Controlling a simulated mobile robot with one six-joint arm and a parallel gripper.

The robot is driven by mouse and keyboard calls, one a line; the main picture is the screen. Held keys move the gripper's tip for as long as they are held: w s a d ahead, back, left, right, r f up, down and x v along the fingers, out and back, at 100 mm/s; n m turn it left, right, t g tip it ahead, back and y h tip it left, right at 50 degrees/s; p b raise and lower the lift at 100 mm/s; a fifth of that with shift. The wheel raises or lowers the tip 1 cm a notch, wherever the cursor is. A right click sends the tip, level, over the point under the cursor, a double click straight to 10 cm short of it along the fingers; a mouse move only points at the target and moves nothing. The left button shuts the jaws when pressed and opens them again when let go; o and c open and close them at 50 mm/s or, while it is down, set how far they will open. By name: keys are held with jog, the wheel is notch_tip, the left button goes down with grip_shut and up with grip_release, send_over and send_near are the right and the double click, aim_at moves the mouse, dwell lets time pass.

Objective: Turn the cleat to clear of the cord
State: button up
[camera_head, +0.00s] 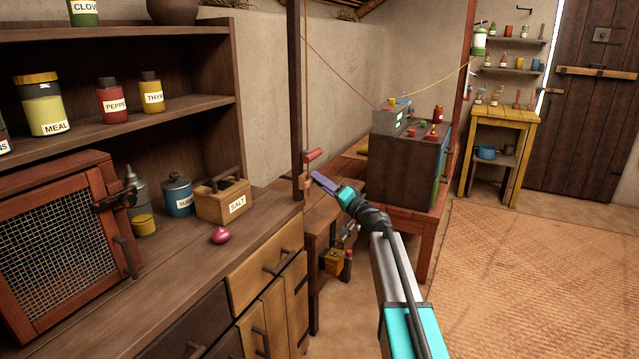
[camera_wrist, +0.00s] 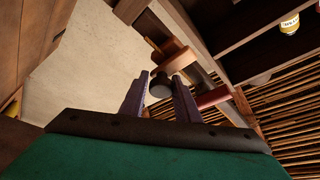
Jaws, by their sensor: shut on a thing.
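A small wooden fitting (camera_head: 307,184) sits on the dark upright post, with a red cylinder (camera_head: 314,155) just above it; I take the fitting to be the cleat. My gripper (camera_head: 317,177) is at the fitting, against the right side of the post. In the wrist view my gripper (camera_wrist: 161,97) has its purple fingers closed on a dark round knob (camera_wrist: 160,85). Beyond the knob is a brown wooden block (camera_wrist: 172,60), and the red cylinder (camera_wrist: 213,97) is to the right. A thin red cord (camera_head: 340,76) slants from the post down to the right. Its contact with the cleat cannot be made out.
The dark post (camera_head: 296,100) stands at the corner of a wooden counter (camera_head: 175,260). A salt box (camera_head: 222,201) and a red onion (camera_head: 220,235) are on the counter. A cabinet (camera_head: 405,165) stands behind my arm. The woven mat (camera_head: 540,270) at right is clear.

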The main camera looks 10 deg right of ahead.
jog(key=shift+s+a+m+h+p, duration=0.15)
jog(key=shift+m+h+p, duration=0.15)
jog(key=shift+m, duration=0.5)
jog(key=m+h+p, duration=0.1)
jog(key=m, duration=0.1)
jog(key=shift+r+m+g+p, duration=0.15)
jog(key=shift+m+g+p, duration=0.15)
jog(key=shift+m+p, duration=0.1)
jog(key=m+h+p, duration=0.1)
jog(key=m+p, duration=0.2)
jog(key=shift+r+g+p, duration=0.1)
jog(key=shift+g+p, duration=0.3)
jog(key=m+g+p, duration=0.1)
jog(key=m+p, duration=0.1)
jog(key=p, duration=0.1)
jog(key=m+p, duration=0.2)
jog(key=p, duration=0.2)
jog(key=shift+r+m+g+h+p, duration=0.15)
jog(key=shift+m+g+h+p, duration=0.15)
jog(key=shift+m+g+h, duration=0.1)
jog(key=m+p, duration=0.1)
jog(key=p, duration=0.1)
jog(key=m+g+p, duration=0.1)
jog(key=p, duration=0.1)
jog(key=shift+w+d+m, duration=0.2)
jog(key=shift+m, duration=0.1)
jog(key=shift+g+p, duration=0.3)
